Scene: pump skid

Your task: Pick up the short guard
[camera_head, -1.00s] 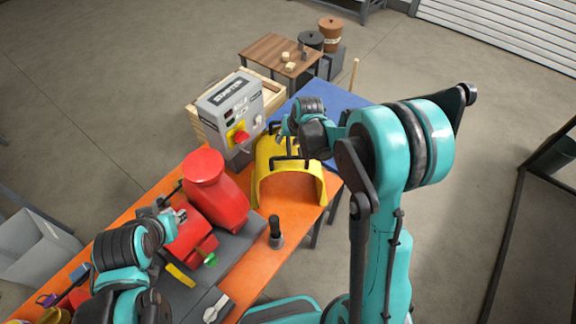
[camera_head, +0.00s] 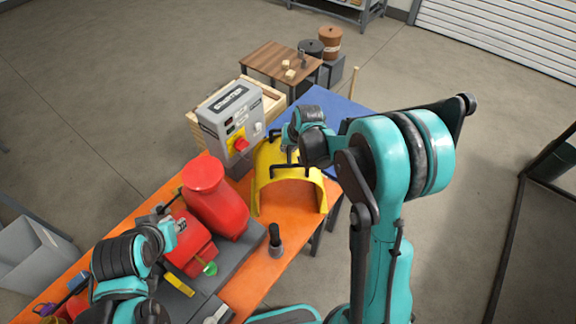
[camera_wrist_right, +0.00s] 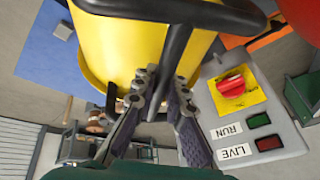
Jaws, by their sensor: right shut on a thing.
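The short guard (camera_head: 268,180) is a yellow arched cover with black handles. It stands on the orange part of the bench beside the grey control box. My right gripper (camera_head: 290,154) is over the guard's top at a handle. In the right wrist view, my right gripper (camera_wrist_right: 164,86) is closed on a black handle of the yellow guard (camera_wrist_right: 120,45); the fingers hide part of the grip. I cannot tell whether the guard is clear of the bench. My left gripper (camera_head: 172,228) is by the red pump; its fingers are too small to read.
The grey control box (camera_head: 215,122) with a red knob stands close to the guard's left. The red pump (camera_head: 212,195) and a dark upright post (camera_head: 275,240) are in front. A blue mat (camera_head: 340,108) lies behind. A wooden table (camera_head: 268,62) stands farther back.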

